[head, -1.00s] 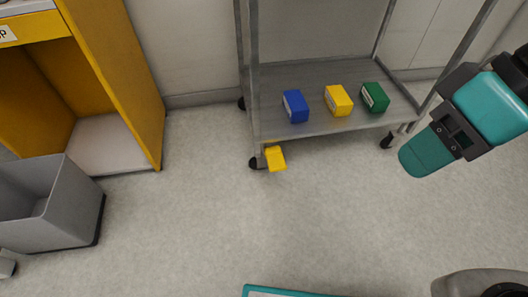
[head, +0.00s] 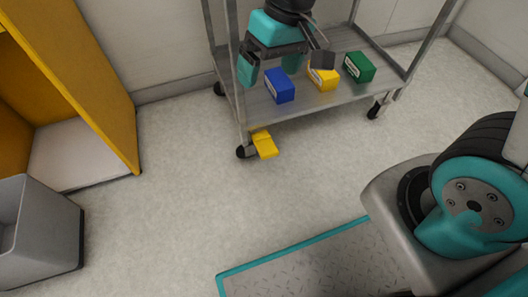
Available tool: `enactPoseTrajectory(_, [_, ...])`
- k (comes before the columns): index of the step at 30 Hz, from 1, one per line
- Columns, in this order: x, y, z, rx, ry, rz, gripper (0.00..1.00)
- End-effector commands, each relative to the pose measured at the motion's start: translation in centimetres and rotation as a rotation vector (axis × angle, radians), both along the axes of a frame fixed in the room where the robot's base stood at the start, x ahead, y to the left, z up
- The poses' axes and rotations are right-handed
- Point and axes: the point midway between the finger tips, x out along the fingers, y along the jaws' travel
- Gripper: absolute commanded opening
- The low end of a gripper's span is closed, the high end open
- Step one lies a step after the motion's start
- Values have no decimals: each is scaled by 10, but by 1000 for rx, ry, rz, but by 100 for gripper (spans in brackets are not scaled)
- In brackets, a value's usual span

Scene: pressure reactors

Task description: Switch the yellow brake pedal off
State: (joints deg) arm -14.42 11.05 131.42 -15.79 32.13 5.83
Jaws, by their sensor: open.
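The yellow brake pedal (head: 265,146) sticks out low at the front left caster (head: 244,152) of a grey metal cart, close to the floor. It appears to slope down and forward from the caster. My gripper (head: 270,74) is over the left part of the cart, above and a little right of the pedal and clearly apart from it.
A blue box (head: 280,86), a yellow box (head: 323,78) and a green box (head: 358,67) stand on the cart's lower shelf (head: 340,99). A yellow cabinet (head: 103,90) and a grey bin (head: 50,230) are at left. Floor in front of the pedal is clear.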

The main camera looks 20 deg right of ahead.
Motion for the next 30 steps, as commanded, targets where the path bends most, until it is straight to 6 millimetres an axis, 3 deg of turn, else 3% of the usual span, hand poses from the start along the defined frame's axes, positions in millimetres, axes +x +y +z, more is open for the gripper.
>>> enactPoseTrajectory(1, [21,-2,-42,-30,24,-44,94])
enactPoseTrajectory(6, [77,-18,-146,-129,45,-187,94])
enactPoseTrajectory(9, [94,-27,-197,-179,52,-243,94])
enactPoseTrajectory(12, [103,-35,-232,-212,54,-281,94])
enactPoseTrajectory(23, [109,-42,-287,-241,53,-308,94])
enactPoseTrajectory(30, [108,-42,-344,-240,54,-307,94])
